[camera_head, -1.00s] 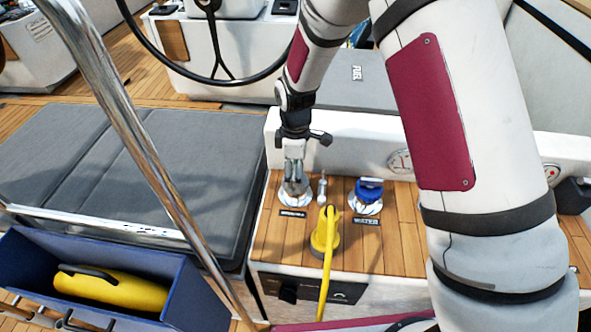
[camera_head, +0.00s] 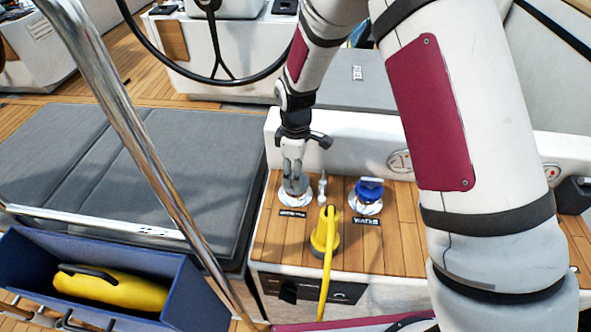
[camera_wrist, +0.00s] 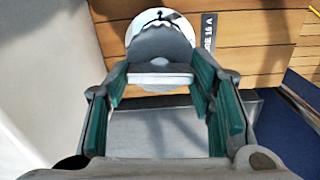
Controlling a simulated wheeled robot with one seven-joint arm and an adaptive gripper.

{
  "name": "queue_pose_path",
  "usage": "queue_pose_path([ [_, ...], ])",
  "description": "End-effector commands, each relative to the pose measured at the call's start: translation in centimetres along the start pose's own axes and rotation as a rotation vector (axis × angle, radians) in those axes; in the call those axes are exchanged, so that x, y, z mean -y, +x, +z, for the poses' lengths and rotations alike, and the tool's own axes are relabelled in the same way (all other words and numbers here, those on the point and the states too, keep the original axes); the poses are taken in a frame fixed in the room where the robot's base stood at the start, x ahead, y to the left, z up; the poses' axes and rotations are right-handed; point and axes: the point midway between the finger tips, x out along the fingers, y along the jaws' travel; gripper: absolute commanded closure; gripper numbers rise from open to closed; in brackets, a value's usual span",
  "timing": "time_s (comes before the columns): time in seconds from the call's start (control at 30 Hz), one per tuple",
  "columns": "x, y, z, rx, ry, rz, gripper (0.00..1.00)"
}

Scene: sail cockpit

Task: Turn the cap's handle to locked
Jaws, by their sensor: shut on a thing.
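The grey cap (camera_head: 295,199) sits on its round pale base on the wooden console top, left of the blue cap. My gripper (camera_head: 294,187) points down onto it and hides most of it in the head view. In the wrist view the cap's grey raised handle (camera_wrist: 160,75) lies between the green-padded fingertips of my gripper (camera_wrist: 160,83), which are shut on it. The white ring (camera_wrist: 136,28) behind the handle carries dark markings, partly covered by the cap, so I cannot read the handle's position.
A blue cap (camera_head: 368,191) with a water label stands to the right. A small metal fitting (camera_head: 322,188) and a yellow plug (camera_head: 325,232) with its cable are close by. A steel rail (camera_head: 140,150) crosses the left side. A blue bin (camera_head: 195,290) holds a yellow object.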

Motion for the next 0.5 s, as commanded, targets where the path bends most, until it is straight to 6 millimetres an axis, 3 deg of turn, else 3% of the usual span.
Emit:
queue_pose_path([
  [0.5, 0.03, -0.02, -0.03, 0.0, 0.463, 0.0, 0.78],
])
